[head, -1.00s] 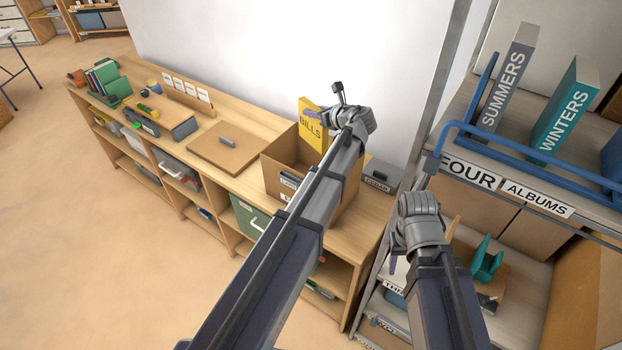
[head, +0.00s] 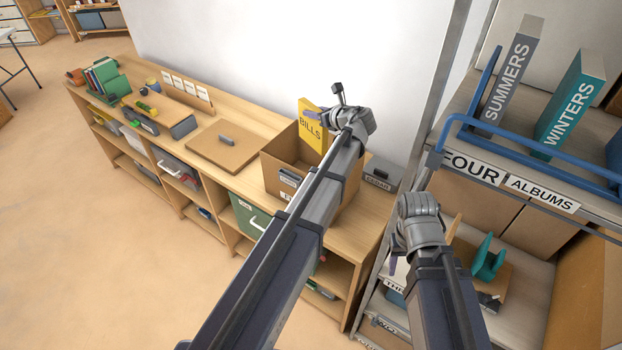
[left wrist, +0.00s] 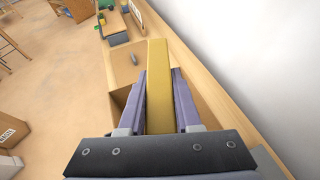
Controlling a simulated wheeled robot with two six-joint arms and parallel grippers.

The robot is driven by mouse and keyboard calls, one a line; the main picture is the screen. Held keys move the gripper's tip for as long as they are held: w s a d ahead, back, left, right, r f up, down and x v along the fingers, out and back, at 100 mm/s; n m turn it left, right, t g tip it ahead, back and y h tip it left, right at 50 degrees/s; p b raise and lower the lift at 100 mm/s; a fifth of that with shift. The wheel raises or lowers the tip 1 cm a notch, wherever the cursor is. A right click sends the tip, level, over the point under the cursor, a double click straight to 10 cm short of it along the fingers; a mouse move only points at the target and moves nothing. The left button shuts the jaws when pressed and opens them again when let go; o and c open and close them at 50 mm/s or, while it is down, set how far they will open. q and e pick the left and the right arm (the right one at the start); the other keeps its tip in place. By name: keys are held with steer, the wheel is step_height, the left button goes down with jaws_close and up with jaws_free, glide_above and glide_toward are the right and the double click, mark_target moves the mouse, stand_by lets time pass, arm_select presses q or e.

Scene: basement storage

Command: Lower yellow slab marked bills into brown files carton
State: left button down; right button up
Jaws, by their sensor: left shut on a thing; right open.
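The yellow slab marked BILLS (head: 311,129) stands upright over the open brown carton (head: 281,176) on the low wooden shelf unit. Its lower part appears within the carton's opening and its top rises above the rim. My left gripper (head: 314,116) is shut on the slab near its upper part. The left wrist view shows the slab (left wrist: 158,85) between both fingers (left wrist: 160,108), with the carton's walls (left wrist: 208,115) around and below. My left arm hides part of the carton and its front label. My right gripper (head: 394,263) is open, mostly hidden behind its own wrist, away from the carton.
A flat brown lid or board with a grey handle (head: 226,146) lies left of the carton. A grey box marked CEDAR (head: 381,174) stands close on its right. The metal rack (head: 466,195) with the SUMMERS (head: 510,75) and WINTERS (head: 568,108) albums is at right. A white wall stands behind.

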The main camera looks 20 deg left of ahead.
arm_select(q)
step_height(320, 180, down, 18)
steer(key=b, duration=1.8)
steer(key=shift+f, duration=0.25)
stand_by(1.2)
steer(key=shift+s, duration=0.1)
stand_by(0.5)
steer(key=c, duration=0.5)
jaws_free()
steer(key=shift+p+v, duration=1.4)
steer(key=shift+v, duration=2.5)
